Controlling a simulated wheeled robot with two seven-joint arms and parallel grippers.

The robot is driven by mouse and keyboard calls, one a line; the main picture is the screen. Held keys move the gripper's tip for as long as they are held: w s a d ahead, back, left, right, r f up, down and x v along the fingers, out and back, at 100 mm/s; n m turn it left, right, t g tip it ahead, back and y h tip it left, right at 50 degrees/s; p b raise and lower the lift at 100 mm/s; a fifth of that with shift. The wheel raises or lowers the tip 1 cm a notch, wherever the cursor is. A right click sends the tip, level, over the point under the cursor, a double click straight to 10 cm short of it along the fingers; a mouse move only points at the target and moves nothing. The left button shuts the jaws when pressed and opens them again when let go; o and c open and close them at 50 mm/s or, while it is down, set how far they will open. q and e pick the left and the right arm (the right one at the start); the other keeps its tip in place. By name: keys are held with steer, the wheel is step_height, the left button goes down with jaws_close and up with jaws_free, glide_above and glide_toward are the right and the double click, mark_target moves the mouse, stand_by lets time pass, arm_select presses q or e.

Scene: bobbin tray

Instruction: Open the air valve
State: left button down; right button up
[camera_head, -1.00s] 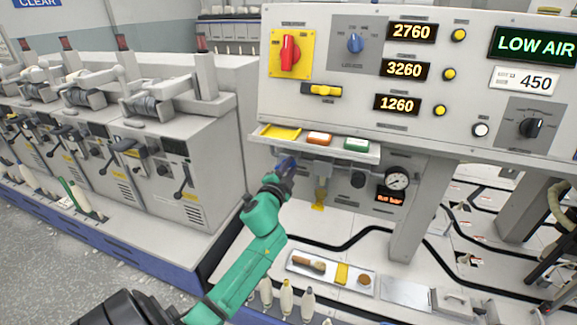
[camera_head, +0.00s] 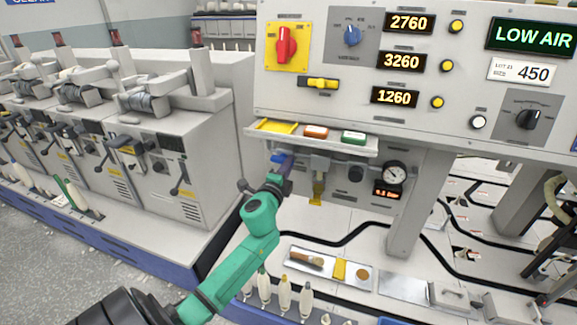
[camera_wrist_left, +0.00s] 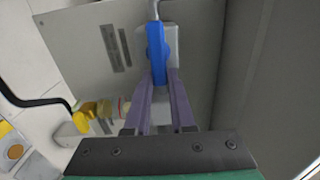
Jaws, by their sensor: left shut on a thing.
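The air valve's blue handle (camera_wrist_left: 157,50) sits on a grey body under the console shelf, on a pale panel. In the left wrist view my left gripper (camera_wrist_left: 159,80) has its two purple fingers closed on the lower end of the handle. In the head view my left gripper (camera_head: 285,165) is at the valve, and the handle (camera_head: 278,157) shows only as a small blue patch. A round pressure gauge (camera_head: 395,173) with a small orange display (camera_head: 388,194) is to the right. The display's digits are hard to read. My right gripper is out of view.
A shelf (camera_head: 330,143) with yellow, orange and green items juts out just above the gripper. A yellow-ended fitting (camera_head: 316,198) hangs right of it. The console screen (camera_head: 533,38) reads LOW AIR. A tool tray (camera_head: 318,270) and several bobbins stand below.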

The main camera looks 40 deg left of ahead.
arm_select(q)
steer(key=shift+f, duration=0.1)
steer(key=c, duration=0.8)
jaws_free()
steer(key=shift+o, duration=0.2)
steer(key=shift+s, duration=0.1)
steer(key=b+v, duration=0.1)
steer(key=v, duration=1.3)
steer(key=shift+s+b, duration=0.2)
steer(key=shift+b, duration=0.2)
steer(key=shift+d, duration=0.15)
